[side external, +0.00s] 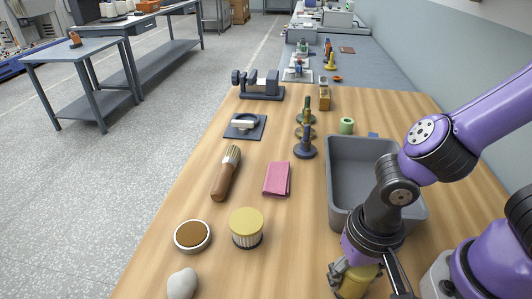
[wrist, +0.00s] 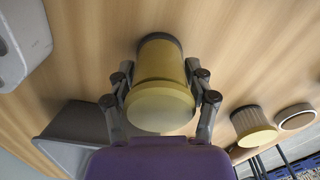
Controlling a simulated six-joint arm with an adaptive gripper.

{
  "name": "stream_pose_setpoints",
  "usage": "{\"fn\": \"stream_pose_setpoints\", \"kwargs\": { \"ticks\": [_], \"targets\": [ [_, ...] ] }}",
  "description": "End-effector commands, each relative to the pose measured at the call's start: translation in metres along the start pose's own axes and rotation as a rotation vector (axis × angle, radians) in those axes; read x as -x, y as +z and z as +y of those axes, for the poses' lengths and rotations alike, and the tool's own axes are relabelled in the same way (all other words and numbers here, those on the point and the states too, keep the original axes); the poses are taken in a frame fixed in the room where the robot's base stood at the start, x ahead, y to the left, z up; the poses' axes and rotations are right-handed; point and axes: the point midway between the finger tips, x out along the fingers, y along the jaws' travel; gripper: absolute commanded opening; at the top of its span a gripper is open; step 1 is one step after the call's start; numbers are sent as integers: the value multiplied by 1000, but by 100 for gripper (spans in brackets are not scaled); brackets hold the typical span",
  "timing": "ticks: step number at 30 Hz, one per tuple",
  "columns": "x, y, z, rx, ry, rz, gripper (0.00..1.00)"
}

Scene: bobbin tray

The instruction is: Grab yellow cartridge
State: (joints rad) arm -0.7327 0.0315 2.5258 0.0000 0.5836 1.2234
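The yellow cartridge (wrist: 160,105) is a squat cylinder with a yellow end face and a dark ring at its far end. It sits between the two fingers of my gripper (wrist: 160,68) in the wrist view, and the fingertips look pressed against both its sides. In the side view my gripper (side external: 362,276) is low at the bottom right, with the cartridge (side external: 356,284) partly hidden by the fingers. I cannot tell whether its base touches the table.
A grey bin (side external: 334,190) stands just behind my gripper. A yellow-topped pleated filter (side external: 247,226), a round brown-topped tin (side external: 192,236), a brush (side external: 226,174), a pink cloth (side external: 277,179) and a white lump (side external: 182,283) lie to the left. Spindles (side external: 305,147) stand farther back.

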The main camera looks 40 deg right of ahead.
Motion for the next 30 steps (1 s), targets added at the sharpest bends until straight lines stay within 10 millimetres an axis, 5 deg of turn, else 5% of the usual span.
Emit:
{"fn": "stream_pose_setpoints", "kwargs": {
  "ticks": [16, 30],
  "targets": [
    [9, 0, -1, 0, -3, 1, 12],
    [96, -1, -5, -4, -4, 1, 12]
  ]
}}
